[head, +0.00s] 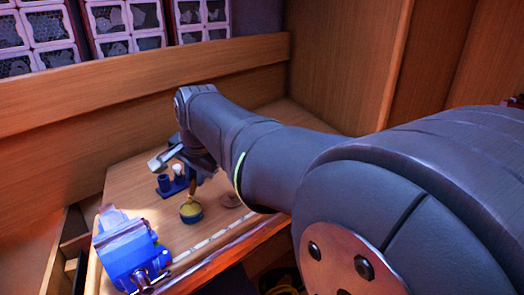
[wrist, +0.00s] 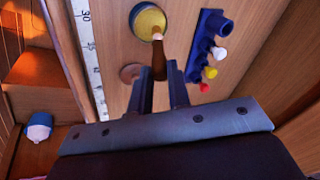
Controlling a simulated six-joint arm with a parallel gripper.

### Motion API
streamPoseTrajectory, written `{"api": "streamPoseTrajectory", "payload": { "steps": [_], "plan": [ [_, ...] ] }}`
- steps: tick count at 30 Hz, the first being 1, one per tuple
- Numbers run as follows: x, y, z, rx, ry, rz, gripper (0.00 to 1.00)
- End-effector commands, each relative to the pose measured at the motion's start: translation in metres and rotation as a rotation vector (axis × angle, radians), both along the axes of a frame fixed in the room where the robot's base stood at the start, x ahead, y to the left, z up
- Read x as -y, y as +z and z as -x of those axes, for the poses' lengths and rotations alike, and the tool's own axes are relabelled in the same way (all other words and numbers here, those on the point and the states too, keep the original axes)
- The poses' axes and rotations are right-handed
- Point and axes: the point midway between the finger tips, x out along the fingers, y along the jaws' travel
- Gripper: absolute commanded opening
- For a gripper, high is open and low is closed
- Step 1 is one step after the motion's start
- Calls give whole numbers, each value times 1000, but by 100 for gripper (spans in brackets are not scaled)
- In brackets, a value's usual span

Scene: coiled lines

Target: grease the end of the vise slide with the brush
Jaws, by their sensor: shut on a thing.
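My gripper (wrist: 160,78) is shut on the brush (wrist: 158,58), gripping its brown handle. The brush's pale end points at the grease tin (wrist: 147,20), a round tin with yellow inside. In the head view the brush (head: 192,188) hangs down over the tin (head: 191,212); I cannot tell whether its bristles touch the grease. The blue vise (head: 127,250) stands at the front left corner of the bench, apart from my gripper.
A blue rack (wrist: 204,42) holding small white, yellow and red-ended things stands beside the tin. A brown disc (wrist: 131,72) lies near it. A ruler strip (wrist: 88,50) runs along the bench's front edge. Several wire-fronted bins (head: 125,22) stand behind the back board.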

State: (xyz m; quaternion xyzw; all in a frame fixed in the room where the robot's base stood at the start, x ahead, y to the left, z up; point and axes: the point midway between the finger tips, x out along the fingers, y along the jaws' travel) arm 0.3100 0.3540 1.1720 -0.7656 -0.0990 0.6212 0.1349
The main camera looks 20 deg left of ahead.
Motion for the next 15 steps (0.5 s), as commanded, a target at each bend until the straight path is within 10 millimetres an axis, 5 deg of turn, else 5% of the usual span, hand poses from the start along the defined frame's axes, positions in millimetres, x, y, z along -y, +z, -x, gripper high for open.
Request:
{"api": "streamPoseTrajectory", "payload": {
  "steps": [15],
  "plan": [
    [0, 43, 0, 3, 0, -3, 0]
  ]
}}
